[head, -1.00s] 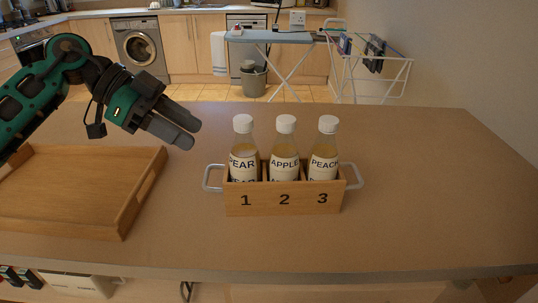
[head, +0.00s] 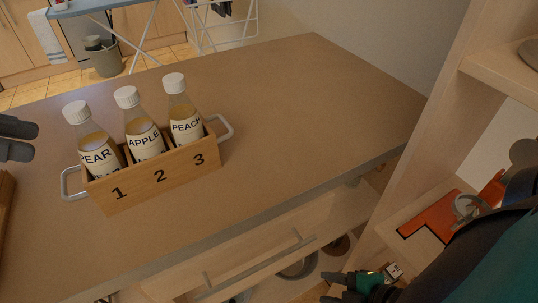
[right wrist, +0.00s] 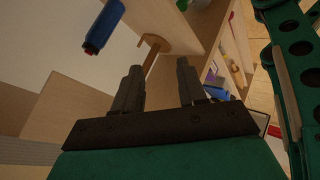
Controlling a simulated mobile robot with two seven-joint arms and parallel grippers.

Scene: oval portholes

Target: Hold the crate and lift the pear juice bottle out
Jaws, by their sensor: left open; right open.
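The wooden crate (head: 160,181) stands on the counter with a grey handle at each end and slots marked 1, 2 and 3. The pear juice bottle (head: 100,157), white-capped, stands in slot 1, at the left end. The apple bottle (head: 145,141) is in slot 2 and the peach bottle (head: 185,127) in slot 3. My left gripper (head: 28,140) is open and empty at the left edge, left of the pear bottle and apart from it. My right gripper (head: 332,288) is low at the bottom, below the counter edge; the right wrist view shows it open and empty (right wrist: 160,80).
A wooden tray (head: 4,213) shows at the left edge of the counter (head: 290,110). The counter right of the crate is clear. A drawer front with a bar handle (head: 255,267) is below the counter edge. Wooden shelving (head: 430,140) stands at the right, near my right arm.

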